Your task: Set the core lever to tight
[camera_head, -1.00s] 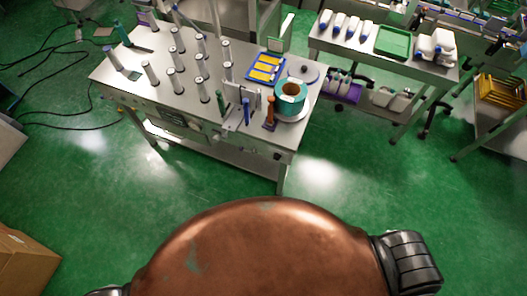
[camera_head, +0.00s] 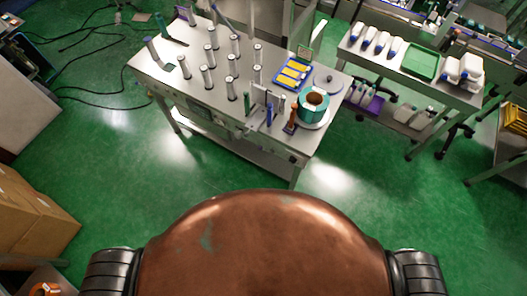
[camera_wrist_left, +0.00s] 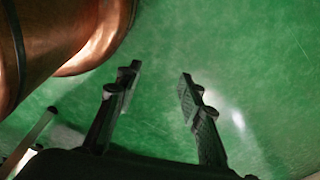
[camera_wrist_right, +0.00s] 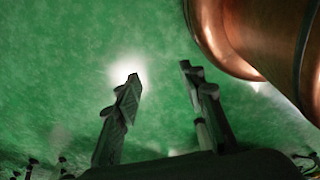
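The sleeve applicator (camera_head: 190,92) is a grey metal table-like machine with several upright rollers, standing ahead of me in the head view. A teal roll with a brown core (camera_head: 314,107) sits on a pale disc at its right front corner. An orange-brown handle (camera_head: 290,121) stands just left of the roll. Whether it is the core lever I cannot tell. My left gripper (camera_wrist_left: 160,80) is open and empty above the green floor. My right gripper (camera_wrist_right: 159,72) is also open and empty above the floor. Both are away from the machine and out of the head view.
A blue tray with yellow items (camera_head: 293,73) lies on the machine. A side table (camera_head: 400,62) with white bottles and a green tray (camera_head: 420,62) stands to the right. Cardboard boxes (camera_head: 35,215) are at the left. Green floor (camera_head: 200,175) is free between me and the machine.

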